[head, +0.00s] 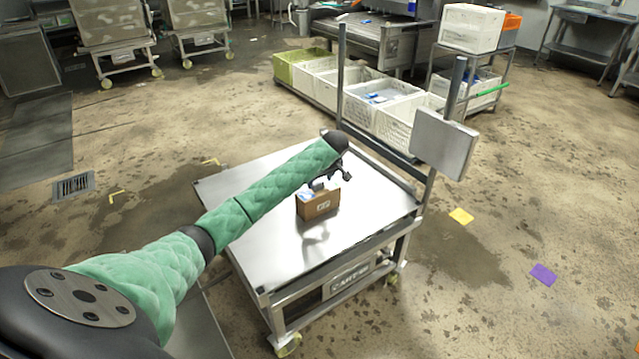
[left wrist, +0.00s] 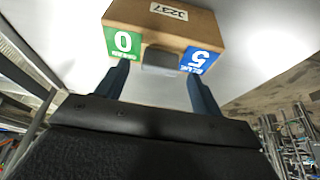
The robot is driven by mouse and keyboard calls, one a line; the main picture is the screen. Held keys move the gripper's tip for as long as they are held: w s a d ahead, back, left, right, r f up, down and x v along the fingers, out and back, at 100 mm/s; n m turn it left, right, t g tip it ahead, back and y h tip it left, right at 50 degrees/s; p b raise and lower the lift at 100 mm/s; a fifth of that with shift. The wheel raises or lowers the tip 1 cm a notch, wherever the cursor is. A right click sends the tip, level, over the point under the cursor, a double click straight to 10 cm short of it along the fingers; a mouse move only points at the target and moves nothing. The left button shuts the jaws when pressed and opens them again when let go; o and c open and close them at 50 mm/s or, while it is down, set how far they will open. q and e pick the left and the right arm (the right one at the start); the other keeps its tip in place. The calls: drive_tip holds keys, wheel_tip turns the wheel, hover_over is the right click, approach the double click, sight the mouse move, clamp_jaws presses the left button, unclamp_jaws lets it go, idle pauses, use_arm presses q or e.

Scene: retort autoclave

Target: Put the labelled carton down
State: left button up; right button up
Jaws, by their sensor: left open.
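The labelled carton (head: 318,204) is a small brown box on the steel top of the cart (head: 265,245), near its middle. In the left wrist view the carton (left wrist: 172,22) shows a white tag reading "J237", a green label with a 0 and a blue label with a 5. A grey tab (left wrist: 160,62) sticks out from it. My left gripper (head: 328,180) is just above and behind the carton. In the left wrist view its fingers (left wrist: 159,72) are open, one on each side of the tab, with gaps visible. My right gripper is not in view.
The cart has upright posts at its right side, with a grey panel (head: 443,143) on one. Bare steel surrounds the carton. White crates (head: 385,108) stand behind the cart. A yellow patch (head: 461,216) and a purple patch (head: 544,274) lie on the floor at right.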

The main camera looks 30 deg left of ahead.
use_arm(q)
drive_tip(key=v, duration=1)
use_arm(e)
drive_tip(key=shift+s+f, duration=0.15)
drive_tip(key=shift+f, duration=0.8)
